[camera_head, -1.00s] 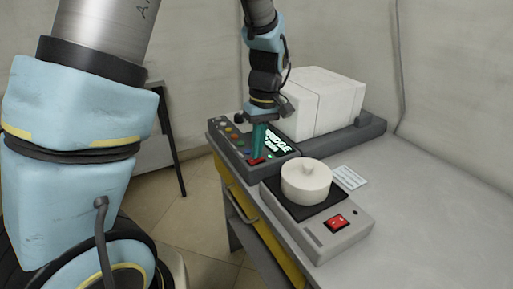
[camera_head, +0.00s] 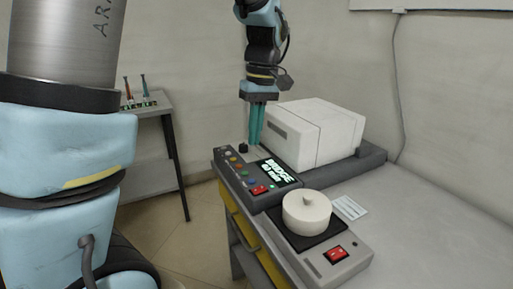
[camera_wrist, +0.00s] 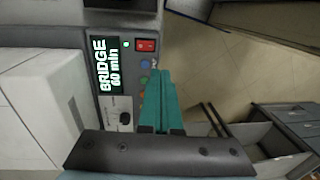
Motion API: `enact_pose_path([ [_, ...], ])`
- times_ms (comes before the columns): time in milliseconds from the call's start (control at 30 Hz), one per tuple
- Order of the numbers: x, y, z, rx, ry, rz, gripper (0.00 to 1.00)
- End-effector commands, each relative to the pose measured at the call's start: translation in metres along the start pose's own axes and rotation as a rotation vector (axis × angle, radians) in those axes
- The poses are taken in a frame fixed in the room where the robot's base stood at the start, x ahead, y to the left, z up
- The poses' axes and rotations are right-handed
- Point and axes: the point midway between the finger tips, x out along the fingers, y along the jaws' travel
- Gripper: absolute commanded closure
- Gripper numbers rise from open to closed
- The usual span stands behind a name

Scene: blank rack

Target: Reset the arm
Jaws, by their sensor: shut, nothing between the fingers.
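My gripper (camera_head: 257,143) has teal fingers, closed together with nothing between them. In the head view it hangs pointing down, above and apart from the control panel (camera_head: 238,190). The wrist view shows the fingers (camera_wrist: 161,80) over the panel's edge, covering some of its coloured buttons. The panel has a lit display (camera_head: 280,171) reading "BRIDGE 60 min" in the wrist view, and a red switch (camera_head: 260,190), also seen in the wrist view (camera_wrist: 146,45).
A white box-shaped machine (camera_head: 320,135) stands behind the panel. A small side table (camera_head: 150,110) with tools stands at the left. Table space at right is clear.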

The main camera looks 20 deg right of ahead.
Motion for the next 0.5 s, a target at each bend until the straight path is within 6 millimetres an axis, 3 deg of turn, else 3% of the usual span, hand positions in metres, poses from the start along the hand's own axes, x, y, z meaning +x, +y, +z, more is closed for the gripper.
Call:
enact_pose_path([
  [367, -0.003, -0.001, 0.0, 0.0, 0.0, 0.0, 1.0],
  [500, 0.004, -0.014, -0.007, 0.008, -0.003, 0.012, 1.0],
])
